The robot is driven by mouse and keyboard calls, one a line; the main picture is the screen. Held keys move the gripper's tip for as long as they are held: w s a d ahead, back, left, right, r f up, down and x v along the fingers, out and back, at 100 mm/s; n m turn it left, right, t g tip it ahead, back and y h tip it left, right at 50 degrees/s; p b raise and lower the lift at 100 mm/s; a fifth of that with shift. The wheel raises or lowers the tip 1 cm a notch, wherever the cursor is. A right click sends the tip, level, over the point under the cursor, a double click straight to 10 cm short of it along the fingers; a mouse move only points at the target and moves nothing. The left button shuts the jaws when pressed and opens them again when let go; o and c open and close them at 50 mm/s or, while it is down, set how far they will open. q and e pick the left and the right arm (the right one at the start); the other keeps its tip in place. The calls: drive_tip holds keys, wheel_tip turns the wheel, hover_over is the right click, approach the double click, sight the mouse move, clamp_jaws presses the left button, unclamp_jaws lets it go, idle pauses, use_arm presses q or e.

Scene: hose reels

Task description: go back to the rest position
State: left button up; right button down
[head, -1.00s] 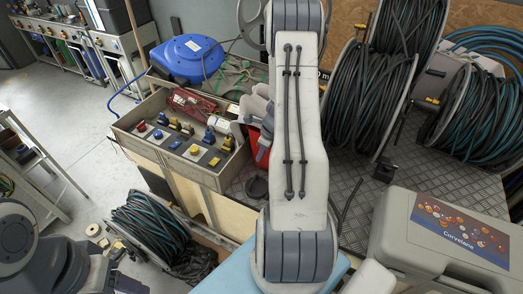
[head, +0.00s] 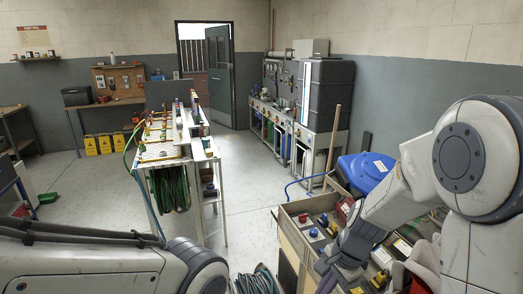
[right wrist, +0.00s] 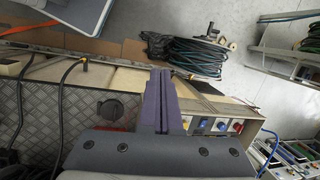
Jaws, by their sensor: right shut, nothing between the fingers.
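My right arm reaches in from the right in the head view, and its dark wrist and gripper (head: 340,262) hang in front of the wooden socket box (head: 292,212). In the right wrist view my right gripper (right wrist: 159,74) has its two purple-grey fingers together with nothing between them. They are above the edge of the socket box (right wrist: 215,105), and I cannot tell how far apart they are in height. A link and joint of my left arm cross the lower left of the head view; the left gripper is outside the picture.
A hose coil (head: 258,281) lies on the floor, also visible in the right wrist view (right wrist: 199,56). A narrow bench (head: 165,150) stands left of centre. Open floor (head: 252,180) leads to the doorway.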

drive_tip(key=s+a+r+n, duration=0.2)
drive_tip(key=s+a+n, duration=0.1)
drive_tip(key=s+n, duration=0.3)
drive_tip(key=s+a+r+n+h, duration=0.1)
drive_tip(key=s+a+r+n, duration=0.1)
drive_tip(key=s+a+n, duration=0.2)
drive_tip(key=s+a+r+n+g, duration=0.1)
drive_tip(key=s+a+r+n, duration=0.1)
drive_tip(key=s+n, duration=0.7)
drive_tip(key=shift+a+r+n+h, duration=0.4)
drive_tip(key=shift+a, duration=0.4)
drive_tip(key=shift+s, duration=0.1)
